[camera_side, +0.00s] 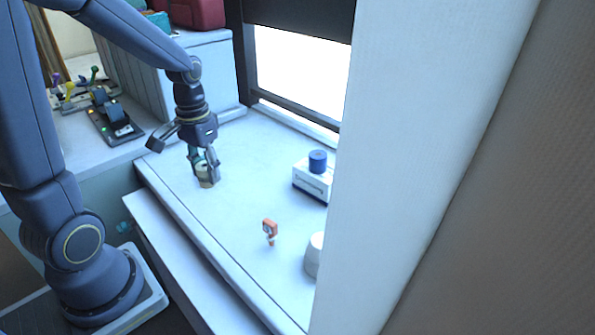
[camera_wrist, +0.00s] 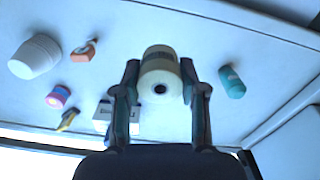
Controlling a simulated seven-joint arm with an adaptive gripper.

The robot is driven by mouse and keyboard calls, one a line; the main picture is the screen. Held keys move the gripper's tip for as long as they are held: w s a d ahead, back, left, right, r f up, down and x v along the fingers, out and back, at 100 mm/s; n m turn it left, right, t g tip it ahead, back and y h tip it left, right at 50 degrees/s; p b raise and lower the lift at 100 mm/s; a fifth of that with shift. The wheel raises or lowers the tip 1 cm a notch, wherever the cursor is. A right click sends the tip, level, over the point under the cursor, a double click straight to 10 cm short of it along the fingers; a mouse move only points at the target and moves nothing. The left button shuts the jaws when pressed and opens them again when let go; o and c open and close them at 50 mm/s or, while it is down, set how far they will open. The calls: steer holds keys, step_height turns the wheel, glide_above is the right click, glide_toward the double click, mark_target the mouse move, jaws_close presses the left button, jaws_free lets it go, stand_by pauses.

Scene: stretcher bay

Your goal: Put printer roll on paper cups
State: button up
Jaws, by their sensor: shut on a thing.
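The printer roll (camera_wrist: 158,62) is a cream-white cylinder with a dark core hole, held between the two fingers of my gripper (camera_wrist: 160,88). In the side view the roll (camera_side: 206,180) is low at the left part of the white counter, below my gripper (camera_side: 205,166); I cannot tell whether it touches the surface. The paper cups (camera_wrist: 36,57) look like a white tapered stack at the left of the wrist view, apart from my gripper. In the side view the cups (camera_side: 314,257) are partly hidden by the pale pillar.
An orange item (camera_side: 270,228) stands near the cups. A white box (camera_side: 311,180) carries a blue cylinder (camera_side: 318,160) at the back. The wrist view shows a pink-and-blue roll (camera_wrist: 58,96), a yellow-and-dark item (camera_wrist: 68,119) and a teal object (camera_wrist: 232,81). The middle counter is clear.

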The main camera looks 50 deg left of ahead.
steer(key=s+d+r+m, duration=0.1)
steer(key=d+r+m, duration=0.25)
steer(key=d, duration=0.65)
steer(key=s+d+r+m, duration=0.2)
steer(key=d+r, duration=0.2)
steer(key=d, duration=0.7)
glide_above(322, 240)
steer(key=f, duration=0.9)
steer(key=shift+s+f, duration=0.2)
steer(key=shift+w+f, duration=0.15)
steer(key=shift+f, duration=0.15)
steer(key=shift+w+f, duration=0.1)
steer(key=shift+f, duration=1.45)
steer(key=shift+f, duration=0.1)
steer(key=o, duration=1.1)
steer(key=shift+o, duration=0.2)
